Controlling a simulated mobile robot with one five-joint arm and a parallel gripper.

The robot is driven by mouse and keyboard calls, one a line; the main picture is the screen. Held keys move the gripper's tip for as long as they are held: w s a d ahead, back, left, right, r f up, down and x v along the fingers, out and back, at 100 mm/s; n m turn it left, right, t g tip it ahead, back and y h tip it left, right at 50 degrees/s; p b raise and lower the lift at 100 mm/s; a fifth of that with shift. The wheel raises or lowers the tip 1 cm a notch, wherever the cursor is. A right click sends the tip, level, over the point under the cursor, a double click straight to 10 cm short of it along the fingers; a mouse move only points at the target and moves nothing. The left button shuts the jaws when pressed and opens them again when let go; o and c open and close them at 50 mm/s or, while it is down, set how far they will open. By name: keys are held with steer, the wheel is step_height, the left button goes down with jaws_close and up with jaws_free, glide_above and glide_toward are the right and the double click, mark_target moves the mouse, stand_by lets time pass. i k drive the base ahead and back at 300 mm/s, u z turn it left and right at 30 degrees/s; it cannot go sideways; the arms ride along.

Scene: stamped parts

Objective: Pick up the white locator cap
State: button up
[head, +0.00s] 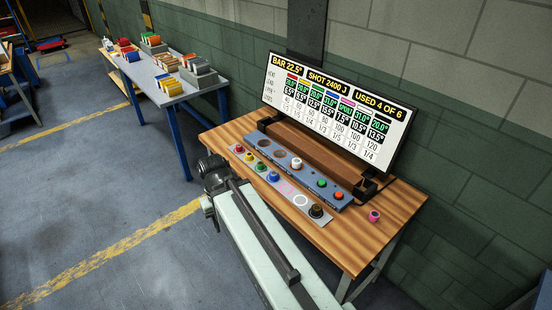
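The white locator cap (296,163) sits on the blue-grey panel (330,200) on the wooden bench, between dark round spots and a green button (322,183). In front of it a pale strip (325,222) holds coloured caps and a pale round white spot (300,200) with no cap on it. My gripper (212,168) appears as the dark end of my arm, at the left of the bench and left of the white cap, apart from it. Its fingers are too dark and small to show whether they are open or shut.
A pink cap (374,216) lies alone on the wooden bench (400,205) at the right. A black cap (316,211) stands at the strip's near end. A display board (335,105) rises behind. Another table (150,82) with bins stands at the back left.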

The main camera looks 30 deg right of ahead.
mark_target(296, 163)
steer(key=u, duration=0.45)
steer(key=i, duration=1.75)
steer(key=z, duration=0.55)
steer(key=k, duration=0.85)
steer(key=z, duration=0.2)
steer(key=i, duration=0.85)
steer(key=u, duration=0.05)
